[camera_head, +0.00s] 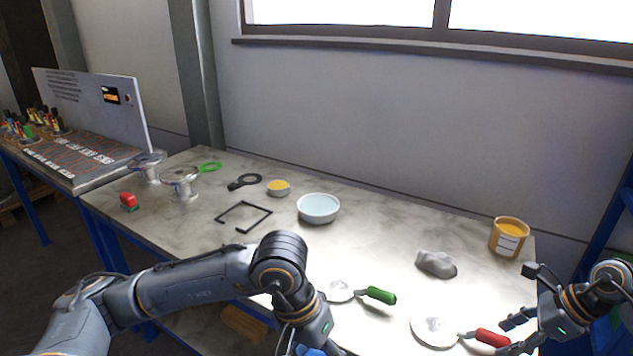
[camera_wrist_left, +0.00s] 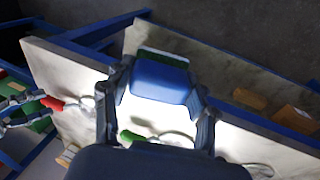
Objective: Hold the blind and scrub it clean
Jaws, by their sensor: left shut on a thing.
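A blind with a pale round disc (camera_head: 435,328) and a red handle (camera_head: 492,338) lies at the front right of the bench. A second blind, with a disc (camera_head: 340,290) and a green handle (camera_head: 381,295), lies to its left. My left gripper (camera_head: 312,348) is shut on a blue block with a green pad. The block (camera_wrist_left: 160,82) shows between its fingers in the left wrist view, apart from both blinds. My right gripper (camera_head: 508,335) is open, its fingers at the end of the red handle; I cannot tell whether they touch it.
A grey lump (camera_head: 436,263), a yellow tub (camera_head: 509,237) and a pale bowl (camera_head: 318,208) stand behind the blinds. The bench middle is clear.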

